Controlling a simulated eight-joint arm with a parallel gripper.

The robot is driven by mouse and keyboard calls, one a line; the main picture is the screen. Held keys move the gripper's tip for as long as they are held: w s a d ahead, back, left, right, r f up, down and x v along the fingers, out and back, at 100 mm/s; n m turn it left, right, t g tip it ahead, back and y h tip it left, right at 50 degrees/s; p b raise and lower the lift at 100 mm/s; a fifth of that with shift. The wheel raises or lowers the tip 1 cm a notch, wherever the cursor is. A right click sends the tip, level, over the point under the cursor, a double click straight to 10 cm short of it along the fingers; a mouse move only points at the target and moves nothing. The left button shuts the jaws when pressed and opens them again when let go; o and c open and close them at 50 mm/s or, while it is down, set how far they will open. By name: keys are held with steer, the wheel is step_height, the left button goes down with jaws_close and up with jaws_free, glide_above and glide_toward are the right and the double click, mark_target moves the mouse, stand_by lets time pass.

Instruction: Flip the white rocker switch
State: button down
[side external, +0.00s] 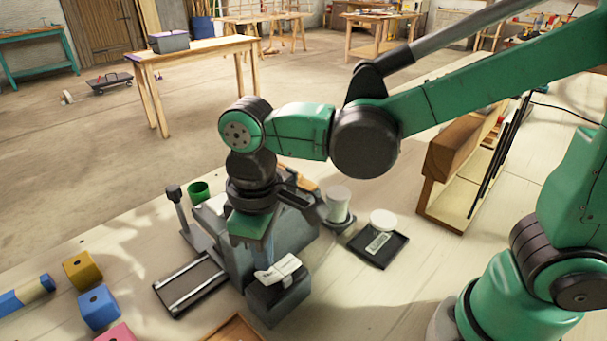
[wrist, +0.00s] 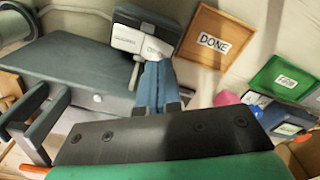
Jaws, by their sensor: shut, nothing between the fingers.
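The white rocker switch (side external: 279,268) sits on top of a small dark grey box (side external: 280,299), at the front of a larger grey machine. In the wrist view the switch (wrist: 140,41) shows as a white plate with grey lettering, too small to read. My gripper (side external: 267,262) points down at the switch from above. In the wrist view its blue fingers (wrist: 158,72) are together and empty, with the tips close to the switch's lower edge. I cannot tell whether they touch it. The fingertips hide a little of the switch.
The larger grey machine (wrist: 75,75) stands right beside the switch box. A wooden tray marked DONE (wrist: 212,38) and a green tray (wrist: 284,78) lie nearby. A dark tray (side external: 378,246), yellow block (side external: 82,270) and blue block (side external: 99,307) are on the bench.

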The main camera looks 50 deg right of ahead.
mark_target(267, 275)
steer(key=shift+f, duration=1.45)
stand_by(0.5)
steer(key=shift+r, duration=3.55)
steer(key=d+f+m+t, duration=0.1)
steer(key=d+m+t, duration=0.5)
steer(key=d, duration=0.8)
steer(key=shift+d+t, duration=0.25)
steer(key=shift+t, duration=0.35)
